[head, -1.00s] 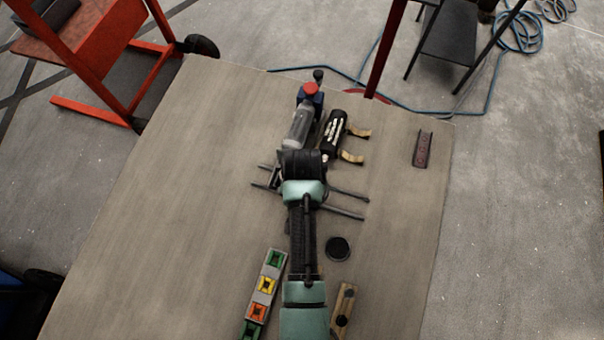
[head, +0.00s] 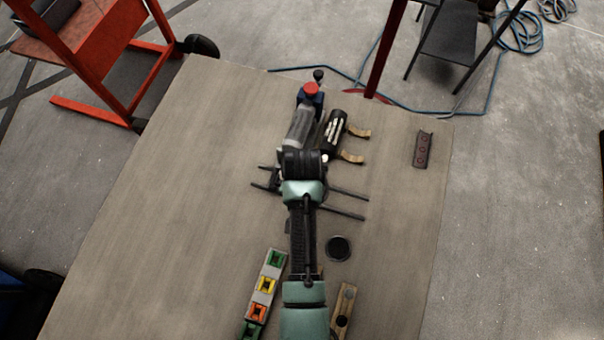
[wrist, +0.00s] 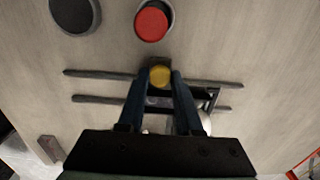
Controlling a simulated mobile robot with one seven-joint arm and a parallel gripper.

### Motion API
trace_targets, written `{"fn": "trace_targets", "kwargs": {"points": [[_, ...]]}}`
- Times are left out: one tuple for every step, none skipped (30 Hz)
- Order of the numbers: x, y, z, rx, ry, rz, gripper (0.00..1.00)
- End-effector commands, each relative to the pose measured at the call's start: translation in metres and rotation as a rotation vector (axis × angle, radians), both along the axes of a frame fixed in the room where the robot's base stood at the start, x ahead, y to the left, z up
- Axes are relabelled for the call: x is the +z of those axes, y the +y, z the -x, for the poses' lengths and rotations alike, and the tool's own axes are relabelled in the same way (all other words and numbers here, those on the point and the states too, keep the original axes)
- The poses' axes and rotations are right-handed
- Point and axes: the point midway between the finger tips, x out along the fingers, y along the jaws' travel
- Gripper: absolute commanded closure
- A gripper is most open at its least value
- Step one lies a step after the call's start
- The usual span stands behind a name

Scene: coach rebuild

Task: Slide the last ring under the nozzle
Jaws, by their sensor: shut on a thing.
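My gripper (wrist: 160,78) is shut on a small dark piece with a round yellow top (wrist: 159,75), held between its fingertips at the rails. I cannot tell whether the piece is a ring. Two dark parallel rails (wrist: 105,99) lie on the table on both sides of the fingers. They also show in the head view (head: 345,212), where my arm hides the fingertips and held piece. A grey-bodied bottle with a red cap (head: 311,89) lies just beyond my wrist; its lower end is hidden. I cannot make out the nozzle clearly.
A red disc in a dark rim (wrist: 152,21) and a black disc (wrist: 74,13) lie near the rails. A strip of coloured squares (head: 264,285) and a wooden block (head: 343,308) flank my arm. A black cylinder (head: 333,132) lies beyond. The table's left side is clear.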

Motion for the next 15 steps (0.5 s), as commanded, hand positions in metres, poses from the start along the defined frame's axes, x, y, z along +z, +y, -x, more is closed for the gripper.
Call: {"fn": "trace_targets", "kwargs": {"points": [[0.001,0.0,-0.001,0.0,-0.002,0.0,1.0],[0.001,0.0,-0.001,0.0,-0.002,0.0,1.0],[0.001,0.0,-0.001,0.001,-0.002,0.0,1.0],[0.001,0.001,-0.001,0.002,-0.002,0.0,1.0],[0.001,0.004,-0.002,0.003,-0.002,0.001,1.0],[0.001,0.008,-0.004,0.003,-0.003,0.001,1.0],[0.001,0.012,-0.006,0.006,-0.003,0.001,1.0],[0.001,0.017,-0.008,0.007,-0.004,0.001,1.0],[0.001,0.025,-0.01,0.009,-0.004,0.001,1.0],[0.001,0.031,-0.012,0.009,-0.004,0.001,1.0],[0.001,0.037,-0.014,0.009,-0.005,0.002,1.0],[0.001,0.044,-0.017,0.009,-0.004,0.0,1.0],[0.0,0.049,-0.018,0.008,-0.004,0.0,1.0],[0.0,0.053,-0.02,0.008,-0.004,0.0,1.0],[0.001,0.058,-0.021,0.006,-0.005,0.001,1.0]]}}
